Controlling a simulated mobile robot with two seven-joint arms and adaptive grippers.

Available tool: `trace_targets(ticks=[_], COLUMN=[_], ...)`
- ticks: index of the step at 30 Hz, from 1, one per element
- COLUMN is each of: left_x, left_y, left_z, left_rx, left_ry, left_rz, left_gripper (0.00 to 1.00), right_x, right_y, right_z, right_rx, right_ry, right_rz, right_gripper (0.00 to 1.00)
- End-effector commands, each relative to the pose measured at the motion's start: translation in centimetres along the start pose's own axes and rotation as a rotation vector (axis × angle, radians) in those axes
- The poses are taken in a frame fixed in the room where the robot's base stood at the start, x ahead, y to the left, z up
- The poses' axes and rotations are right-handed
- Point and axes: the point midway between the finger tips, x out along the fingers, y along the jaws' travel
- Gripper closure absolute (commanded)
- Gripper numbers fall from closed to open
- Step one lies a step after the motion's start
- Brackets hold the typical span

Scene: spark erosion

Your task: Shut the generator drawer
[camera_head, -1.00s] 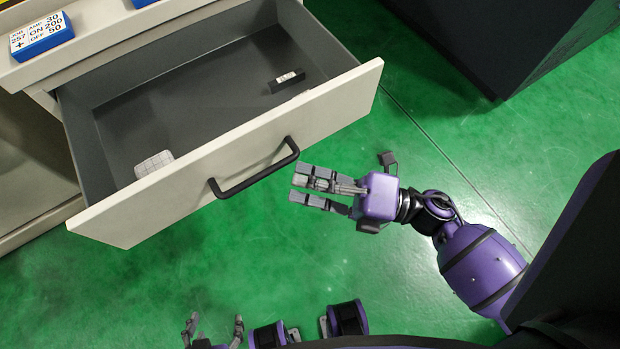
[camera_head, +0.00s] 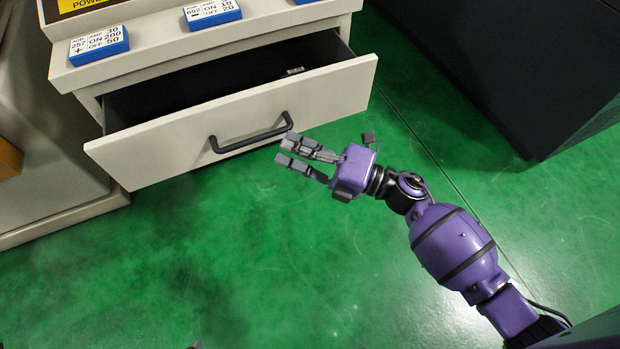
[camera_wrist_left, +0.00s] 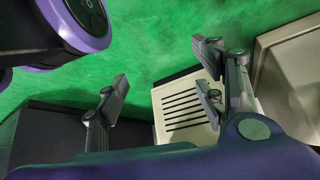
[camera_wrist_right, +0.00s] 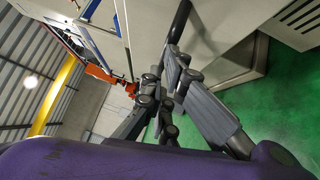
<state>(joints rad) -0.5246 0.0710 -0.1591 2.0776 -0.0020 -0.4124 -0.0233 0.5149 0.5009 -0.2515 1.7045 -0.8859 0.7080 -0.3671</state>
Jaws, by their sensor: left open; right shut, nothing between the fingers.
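The generator drawer (camera_head: 330,95) has a cream front panel and stands partly open under the cabinet top. Its dark inside shows as a narrow gap, with a small pale-labelled item (camera_head: 294,71) in it. The black bar handle (camera_head: 250,140) is on the front. My right gripper (camera_head: 284,152) is shut and empty, its fingertips close to the handle's right end; I cannot tell whether they touch. Its closed fingers fill the middle of the right wrist view (camera_wrist_right: 160,95). My left gripper (camera_wrist_left: 162,75) is open and empty in the left wrist view, away from the drawer front.
Blue job blocks (camera_head: 99,44) with white labels stand on the cabinet ledge, with another block (camera_head: 212,13) to the right. A dark cabinet (camera_head: 500,70) stands at the right. The green floor (camera_head: 230,260) in front of the drawer is clear.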

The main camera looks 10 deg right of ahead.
Motion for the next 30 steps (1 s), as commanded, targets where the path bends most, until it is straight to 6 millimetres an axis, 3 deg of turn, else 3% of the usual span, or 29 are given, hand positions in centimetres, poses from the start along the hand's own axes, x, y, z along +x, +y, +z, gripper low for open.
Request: trace_targets(ticks=[6,15,30], left_x=[1.0,1.9,1.9], left_y=[0.2,0.1,-0.1], left_z=[0.9,1.6,2.7], left_rx=[-0.003,-0.011,-0.02], left_ry=[-0.007,-0.01,-0.029], left_rz=[0.004,0.001,-0.004], left_gripper=[0.37,0.37,0.37], right_x=[4.0,7.4,8.7], right_y=[-1.2,-2.2,-2.3], right_z=[4.0,7.6,8.9], right_rx=[-0.001,0.0,0.0], right_ry=[0.0,-0.001,-0.003], right_rz=[0.001,0.0,0.002], right_gripper=[1.0,1.0,1.0])
